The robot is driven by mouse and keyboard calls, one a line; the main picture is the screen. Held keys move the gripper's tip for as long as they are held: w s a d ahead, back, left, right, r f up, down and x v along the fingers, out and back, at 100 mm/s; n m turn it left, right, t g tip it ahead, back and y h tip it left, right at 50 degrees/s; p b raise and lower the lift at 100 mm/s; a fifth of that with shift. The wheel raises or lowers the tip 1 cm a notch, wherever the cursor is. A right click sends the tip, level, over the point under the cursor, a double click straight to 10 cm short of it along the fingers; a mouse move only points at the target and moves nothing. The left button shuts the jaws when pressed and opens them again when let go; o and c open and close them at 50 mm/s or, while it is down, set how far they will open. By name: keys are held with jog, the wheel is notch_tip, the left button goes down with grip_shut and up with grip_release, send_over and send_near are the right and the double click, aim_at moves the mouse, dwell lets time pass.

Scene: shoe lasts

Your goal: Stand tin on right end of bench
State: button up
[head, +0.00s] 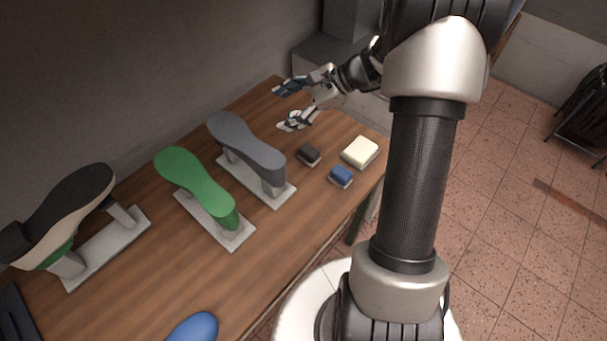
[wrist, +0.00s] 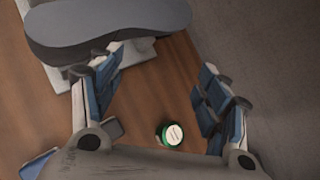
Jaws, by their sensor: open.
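The tin (wrist: 172,135) is small and green with a pale lid, seen from above over the wooden bench (wrist: 150,90) in the wrist view. My gripper (wrist: 160,80) is open, with its fingers spread to either side of the tin in that view. Neither finger visibly touches it. In the head view my gripper (head: 283,109) is over the far right end of the bench (head: 300,230). A small greenish patch by its lower finger may be the tin; the fingers partly cover it. I cannot tell the height gap.
A grey shoe last (head: 245,145), a green last (head: 195,185) and a last with a dark sole (head: 75,200) stand along the bench. The wall runs behind.

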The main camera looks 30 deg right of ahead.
jog(key=s+a+r+n+g+h, duration=0.25)
jog(key=s+a+r+n, duration=0.4)
jog(key=s, duration=0.35)
jog(key=s+a+r+n+g+h, duration=0.1)
jog(key=s+a+r+n+h, duration=0.2)
jog(key=s+a+r+n, duration=0.5)
jog(key=s+d+f+n+t+h, duration=0.2)
jog(key=s+n, duration=0.3)
jog(key=s, duration=0.5)
jog(key=shift+s+d+n+h, duration=0.35)
jog(key=shift+s+d+h, duration=0.1)
jog(key=shift+h, duration=0.1)
jog(key=shift+d, duration=0.1)
